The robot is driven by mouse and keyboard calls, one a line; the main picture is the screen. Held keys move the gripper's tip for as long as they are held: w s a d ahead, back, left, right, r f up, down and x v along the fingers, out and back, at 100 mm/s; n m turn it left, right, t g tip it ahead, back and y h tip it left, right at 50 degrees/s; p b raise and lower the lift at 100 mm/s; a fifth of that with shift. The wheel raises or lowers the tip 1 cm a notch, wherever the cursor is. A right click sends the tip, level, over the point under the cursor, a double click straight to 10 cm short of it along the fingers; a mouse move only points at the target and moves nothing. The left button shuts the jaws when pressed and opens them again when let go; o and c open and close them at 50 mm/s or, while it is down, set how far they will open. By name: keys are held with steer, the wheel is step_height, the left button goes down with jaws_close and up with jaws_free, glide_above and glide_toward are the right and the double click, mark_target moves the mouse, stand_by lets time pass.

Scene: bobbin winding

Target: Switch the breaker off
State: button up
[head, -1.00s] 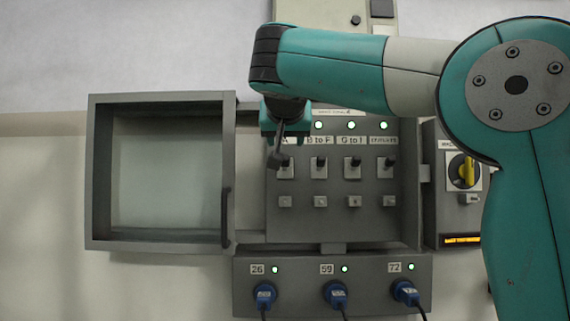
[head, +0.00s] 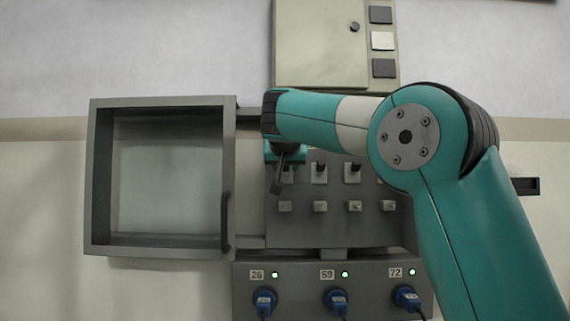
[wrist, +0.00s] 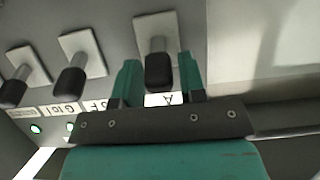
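A grey panel (head: 335,228) carries a row of breaker levers with black knobs on pale plates. The leftmost lever (wrist: 158,70), beside a label with the letter A, stands between the two teal fingers of my gripper (wrist: 159,78) in the wrist view. The fingers are apart, with a gap visible on each side of the knob, so my gripper is open around it. In the head view my gripper (head: 277,175) hangs in front of this lever and mostly hides it. The other levers, such as the second lever (head: 320,168), stick out to its right.
An open grey-framed door (head: 230,170) with a window stands left of the panel. Below is a socket box (head: 300,284) with blue plugs and green lights. A pale cabinet (head: 320,50) hangs above. My arm hides the right side.

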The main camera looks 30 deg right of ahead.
mark_target(285, 173)
steer(key=c, duration=0.6)
